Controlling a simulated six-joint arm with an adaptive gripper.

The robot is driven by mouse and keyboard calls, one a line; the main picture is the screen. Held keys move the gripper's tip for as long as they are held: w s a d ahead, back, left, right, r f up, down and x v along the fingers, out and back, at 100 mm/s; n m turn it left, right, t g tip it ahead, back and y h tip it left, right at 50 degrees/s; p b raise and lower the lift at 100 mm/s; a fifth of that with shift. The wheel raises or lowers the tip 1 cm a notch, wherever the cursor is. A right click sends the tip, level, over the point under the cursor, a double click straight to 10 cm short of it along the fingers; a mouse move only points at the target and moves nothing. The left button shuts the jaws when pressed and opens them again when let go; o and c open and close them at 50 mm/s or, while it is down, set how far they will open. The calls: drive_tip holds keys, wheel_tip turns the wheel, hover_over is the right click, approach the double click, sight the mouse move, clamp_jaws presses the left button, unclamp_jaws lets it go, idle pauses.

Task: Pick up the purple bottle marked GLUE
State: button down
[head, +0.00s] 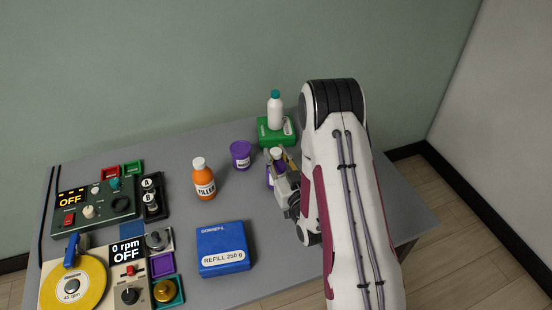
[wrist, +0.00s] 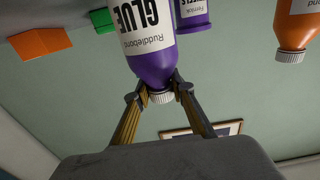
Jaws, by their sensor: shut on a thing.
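The purple GLUE bottle (wrist: 150,62) has a white label and a white ribbed cap.
A purple jar (head: 240,155) and an orange FILLER bottle (head: 204,182) stand left of it. A white bottle (head: 275,110) stands on a green box (head: 266,137) behind. A blue box (head: 223,255) lies in front. An orange block (wrist: 40,43) shows in the wrist view.

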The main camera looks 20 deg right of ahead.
drive_tip(key=shift+r, duration=4.95)
